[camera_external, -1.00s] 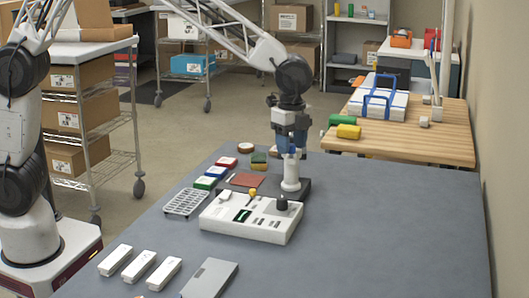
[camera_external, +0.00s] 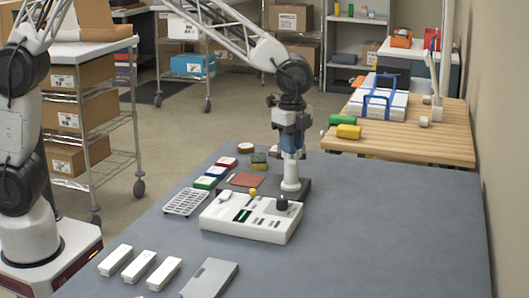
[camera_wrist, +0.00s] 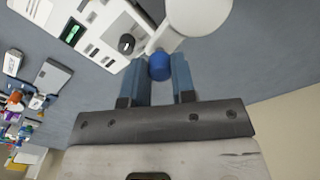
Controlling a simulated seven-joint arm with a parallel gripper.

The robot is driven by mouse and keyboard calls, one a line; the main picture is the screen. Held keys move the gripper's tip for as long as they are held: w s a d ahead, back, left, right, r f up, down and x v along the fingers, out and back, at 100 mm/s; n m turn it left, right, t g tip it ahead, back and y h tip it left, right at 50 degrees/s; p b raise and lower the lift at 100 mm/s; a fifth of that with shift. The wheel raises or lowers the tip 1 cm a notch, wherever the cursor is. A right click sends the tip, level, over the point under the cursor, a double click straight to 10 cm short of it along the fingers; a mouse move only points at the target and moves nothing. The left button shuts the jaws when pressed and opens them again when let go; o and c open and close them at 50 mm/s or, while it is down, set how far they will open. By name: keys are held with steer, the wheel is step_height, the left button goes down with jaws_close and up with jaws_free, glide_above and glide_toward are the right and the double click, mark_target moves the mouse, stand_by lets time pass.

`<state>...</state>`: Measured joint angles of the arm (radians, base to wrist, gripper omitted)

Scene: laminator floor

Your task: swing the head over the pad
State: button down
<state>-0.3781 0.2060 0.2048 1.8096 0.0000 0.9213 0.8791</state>
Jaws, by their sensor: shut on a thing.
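A white post (camera_external: 291,178) stands upright on a dark base (camera_external: 305,186) behind a white control box (camera_external: 250,222). In the wrist view, a white rounded part (camera_wrist: 198,15), seemingly the head or post top, has a blue knob (camera_wrist: 159,67) beside it. My gripper (camera_external: 290,152) is at the top of the post, pointing down. Its blue fingers (camera_wrist: 163,78) are shut on the blue knob, one on each side. A flat rust-red square (camera_external: 247,180), possibly the pad, lies left of the post. My gripper hides most of the head in the external view.
A grey slotted rack (camera_external: 186,202), small coloured blocks (camera_external: 205,183) and several white bars (camera_external: 140,266) lie leftward. The grey table (camera_external: 400,230) is clear on the right.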

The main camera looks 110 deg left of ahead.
steer(key=w+a+n, duration=0.4)
steer(key=a+n, duration=0.1)
steer(key=n, duration=0.9)
steer(key=shift+a+n, duration=0.25)
steer(key=shift+n, duration=0.15)
stand_by(0.4)
steer(key=c, duration=0.9)
jaws_free()
steer(key=shift+c, duration=0.2)
steer(key=shift+r, duration=0.1)
step_height(320, 180, up, 8)
